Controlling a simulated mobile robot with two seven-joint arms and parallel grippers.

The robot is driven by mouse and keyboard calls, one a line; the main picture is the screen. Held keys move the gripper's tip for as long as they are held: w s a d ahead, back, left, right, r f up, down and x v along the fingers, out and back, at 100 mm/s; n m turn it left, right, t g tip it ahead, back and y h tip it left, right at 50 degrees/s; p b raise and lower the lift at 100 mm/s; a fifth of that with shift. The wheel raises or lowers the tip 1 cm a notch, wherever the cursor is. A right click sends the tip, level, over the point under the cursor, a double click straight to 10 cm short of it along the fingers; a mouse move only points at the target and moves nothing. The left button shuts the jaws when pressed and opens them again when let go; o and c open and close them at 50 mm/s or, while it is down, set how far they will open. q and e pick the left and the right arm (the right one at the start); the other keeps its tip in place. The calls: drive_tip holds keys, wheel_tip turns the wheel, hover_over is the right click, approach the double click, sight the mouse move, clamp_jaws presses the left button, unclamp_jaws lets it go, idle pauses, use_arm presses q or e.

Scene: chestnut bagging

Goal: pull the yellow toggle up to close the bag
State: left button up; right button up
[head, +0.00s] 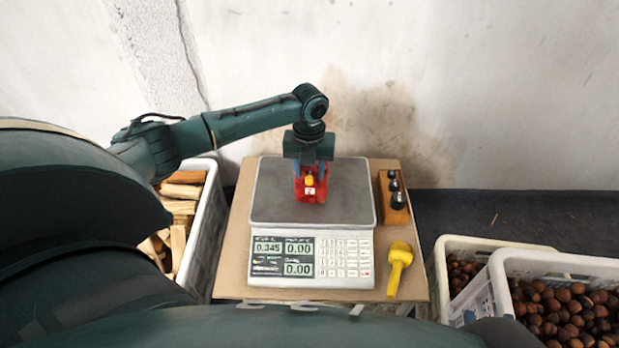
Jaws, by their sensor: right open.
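The red net bag (311,196) stands upright on the steel pan of the scale (268,205). The yellow toggle (309,181) shows at its upper front, with a small pale tag just below it. My left gripper (310,172) points down over the bag from above. Its two bluish fingers come down on either side of the bag's top, with the toggle between or just in front of them. I cannot tell whether the fingers press on anything. The back of the bag and its mouth are hidden by the gripper. My right gripper is not in view.
A yellow scoop (399,268) and a wooden block with weights (395,208) are right of the scale on the cardboard-coloured table (234,250). A crate of firewood (209,235) stands left; crates of chestnuts (495,270) stand right. The scale display reads 0.345.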

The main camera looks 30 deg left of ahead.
use_arm(q)
drive_tip(key=shift+f, duration=0.95)
clamp_jaws()
drive_tip(key=shift+r, duration=0.1)
